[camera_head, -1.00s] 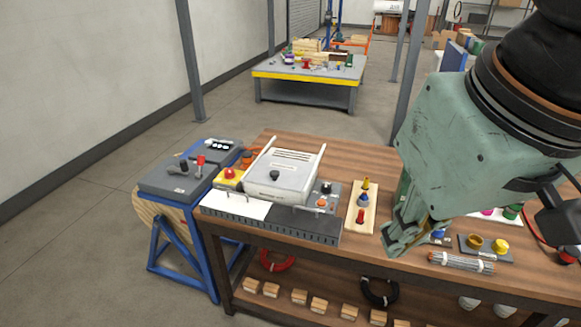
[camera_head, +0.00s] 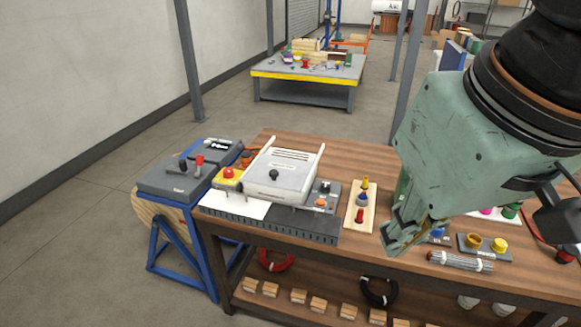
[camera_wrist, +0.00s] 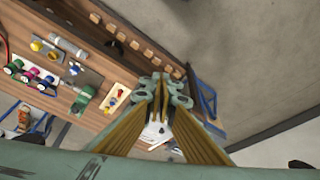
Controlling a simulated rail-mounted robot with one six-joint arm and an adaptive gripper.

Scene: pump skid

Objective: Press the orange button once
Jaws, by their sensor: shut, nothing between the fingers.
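The orange button (camera_head: 320,202) sits on a small grey control panel (camera_head: 330,188) at the right side of the white-lidded unit, below a dark knob. In the wrist view this panel is hidden behind my fingers. My gripper (camera_head: 392,250) is shut and empty. It hangs over the front part of the wooden bench, to the right of the orange button and clearly apart from it. In the wrist view, the gripper (camera_wrist: 160,80) fills the centre with its fingers together.
The white-lidded unit (camera_head: 284,172) and a yellow box with a red button (camera_head: 228,175) stand left. A wooden board with coloured pegs (camera_head: 362,205) lies between the orange button and my gripper. Yellow and brown knobs (camera_head: 498,245) and a rod bundle (camera_head: 460,261) are at right.

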